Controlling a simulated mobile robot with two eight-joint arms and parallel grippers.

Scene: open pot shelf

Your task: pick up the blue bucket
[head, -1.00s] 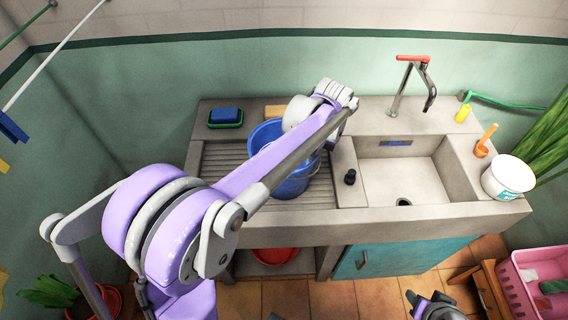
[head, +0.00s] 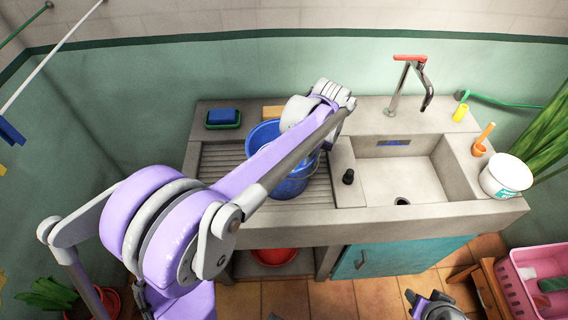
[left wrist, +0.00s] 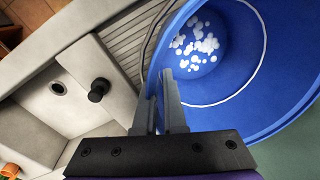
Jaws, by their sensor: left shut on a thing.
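The blue bucket (head: 292,185) stands on the ribbed drainboard left of the sink, partly hidden behind my left arm. In the left wrist view the bucket (left wrist: 285,95) fills the right side, with white spots on its inside bottom and a thin wire handle along its left edge. My left gripper (left wrist: 165,100) is shut on the bucket at its rim, one finger on each side of the wall. In the head view the left fingertips are hidden by the arm. My right gripper (head: 412,297) is low at the bottom right, away from the bucket; its jaw opening is unclear.
The sink basin (head: 400,180) with a red-handled tap (head: 410,75) lies right of the bucket. A black plug (head: 348,177) stands between them. A blue sponge in a green dish (head: 223,124) is behind left. A white tub (head: 505,177) stands at the counter's right end.

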